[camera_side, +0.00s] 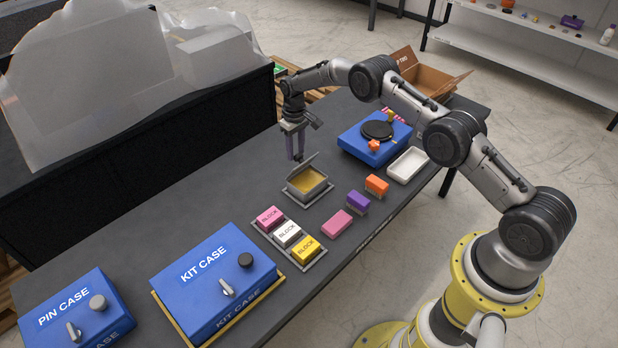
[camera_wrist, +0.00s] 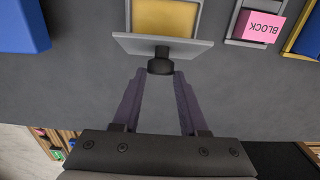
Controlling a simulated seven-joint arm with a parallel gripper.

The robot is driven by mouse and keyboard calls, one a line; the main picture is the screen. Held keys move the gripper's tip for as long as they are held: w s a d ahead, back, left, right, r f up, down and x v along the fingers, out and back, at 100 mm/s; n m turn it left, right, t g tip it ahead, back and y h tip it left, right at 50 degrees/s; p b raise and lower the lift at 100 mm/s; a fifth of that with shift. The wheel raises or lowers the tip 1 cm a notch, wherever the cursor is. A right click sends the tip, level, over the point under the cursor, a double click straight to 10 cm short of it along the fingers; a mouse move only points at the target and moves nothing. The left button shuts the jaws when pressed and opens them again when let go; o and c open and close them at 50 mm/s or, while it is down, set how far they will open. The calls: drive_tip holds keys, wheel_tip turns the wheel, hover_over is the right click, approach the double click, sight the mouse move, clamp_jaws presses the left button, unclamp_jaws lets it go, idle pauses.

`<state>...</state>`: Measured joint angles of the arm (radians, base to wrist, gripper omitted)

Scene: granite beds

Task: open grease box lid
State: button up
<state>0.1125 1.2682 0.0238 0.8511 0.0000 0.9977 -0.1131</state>
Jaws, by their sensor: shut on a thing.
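The grease box (camera_side: 322,190) is a small grey box on the dark table, with yellow grease inside. Its grey lid (camera_side: 290,174) is tilted up at the box's back-left edge, so the grease shows. In the wrist view the lid (camera_wrist: 195,50) is seen nearly edge-on, with a dark round knob (camera_wrist: 161,64) on its near face. My gripper (camera_side: 297,158) is just behind the raised lid, pointing down. In the wrist view its two purple fingers (camera_wrist: 161,76) close in on the knob and are shut on it. The yellow inside of the box (camera_wrist: 165,17) shows beyond the lid.
A tray of pink, white and yellow blocks (camera_side: 288,235) stands in front-left of the box. Loose pink (camera_side: 336,223), purple (camera_side: 358,201) and orange (camera_side: 376,185) blocks lie to its right. A blue case with a black disc (camera_side: 362,150) stands behind right, a kit case (camera_side: 200,300) front left.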

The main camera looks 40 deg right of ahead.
drive_tip(key=shift+w, duration=0.15)
drive_tip(key=shift+w+f, duration=0.15)
drive_tip(key=shift+w, duration=0.45)
drive_tip(key=shift+w+f, duration=0.25)
drive_tip(key=shift+w, duration=0.45)
drive_tip(key=o, duration=0.7)
